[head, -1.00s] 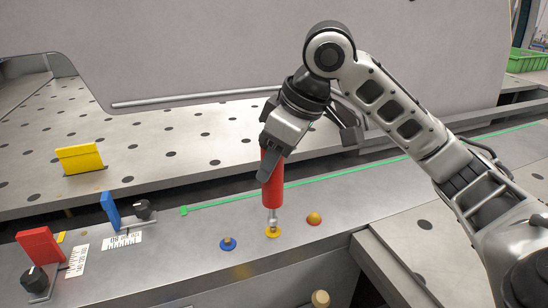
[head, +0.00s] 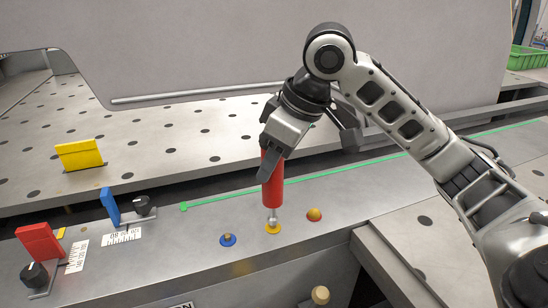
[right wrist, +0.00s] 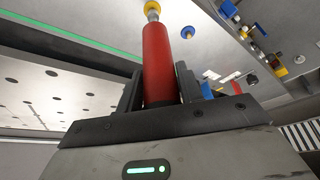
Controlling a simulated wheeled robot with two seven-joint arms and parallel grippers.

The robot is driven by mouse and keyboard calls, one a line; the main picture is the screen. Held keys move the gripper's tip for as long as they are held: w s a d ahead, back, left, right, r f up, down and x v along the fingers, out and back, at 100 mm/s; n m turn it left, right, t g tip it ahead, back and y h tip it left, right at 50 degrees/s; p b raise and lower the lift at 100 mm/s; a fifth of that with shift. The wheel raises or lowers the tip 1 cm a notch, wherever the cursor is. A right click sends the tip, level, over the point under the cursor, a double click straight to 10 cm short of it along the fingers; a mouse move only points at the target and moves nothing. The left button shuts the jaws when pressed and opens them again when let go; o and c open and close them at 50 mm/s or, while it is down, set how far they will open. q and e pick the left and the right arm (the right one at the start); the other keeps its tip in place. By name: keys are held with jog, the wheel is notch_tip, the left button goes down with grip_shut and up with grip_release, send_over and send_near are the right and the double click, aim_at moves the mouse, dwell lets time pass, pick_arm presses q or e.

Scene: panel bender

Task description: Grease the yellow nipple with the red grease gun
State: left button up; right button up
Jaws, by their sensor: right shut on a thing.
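The red grease gun (head: 272,182) is held upright, nozzle down, in my right gripper (head: 270,160). The gripper is shut on its upper part. The nozzle tip meets the yellow nipple (head: 273,229) on the front ledge; whether it presses firmly I cannot tell. In the right wrist view the red gun (right wrist: 163,65) stands between the fingers, its tip at the yellow ring (right wrist: 152,7). The blue nipple (head: 228,240) is left of the yellow one. My left gripper is not in view.
Red (head: 40,241), blue (head: 110,206) and yellow (head: 79,155) blocks stand to the left, with black knobs (head: 34,276) and scales (head: 121,237). A green line (head: 330,172) runs along the ledge. A green crate (head: 527,59) is at the far right.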

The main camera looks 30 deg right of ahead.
dwell(0.3)
notch_tip(320, 180, up, 3)
jog(key=p, duration=0.3)
jog(key=shift+r+p, duration=0.45)
jog(key=shift+r, duration=1.5)
